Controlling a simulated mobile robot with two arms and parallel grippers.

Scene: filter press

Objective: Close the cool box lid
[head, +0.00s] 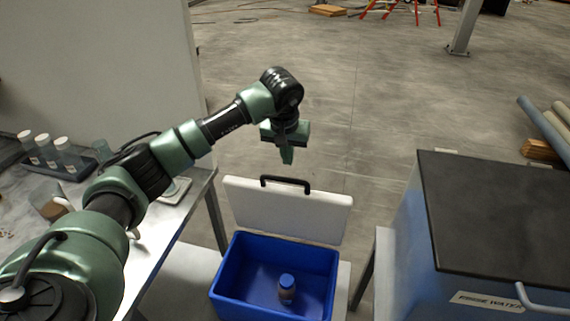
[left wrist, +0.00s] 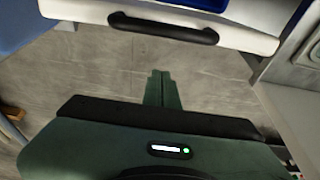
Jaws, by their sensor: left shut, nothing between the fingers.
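The cool box (head: 226,272) is a blue open box on a low white surface, with a blue-capped bottle (head: 287,287) standing inside. Its white lid (head: 285,208) is open, standing up at the back edge and tilted away, with a black handle (head: 286,182) on its upper edge. My left gripper (head: 287,157) is shut and empty, pointing down, above the lid's handle in the head view. In the left wrist view the shut fingers (left wrist: 158,88) are apart from the lid (left wrist: 245,35) and its handle (left wrist: 163,27), with floor between. My right gripper is not in view.
A metal table (head: 190,200) with several white-capped bottles (head: 45,146) in a rack stands to the left. A large blue tank (head: 450,255) with a dark top, labelled rinse water, stands to the right. Open floor (head: 370,120) lies behind the lid.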

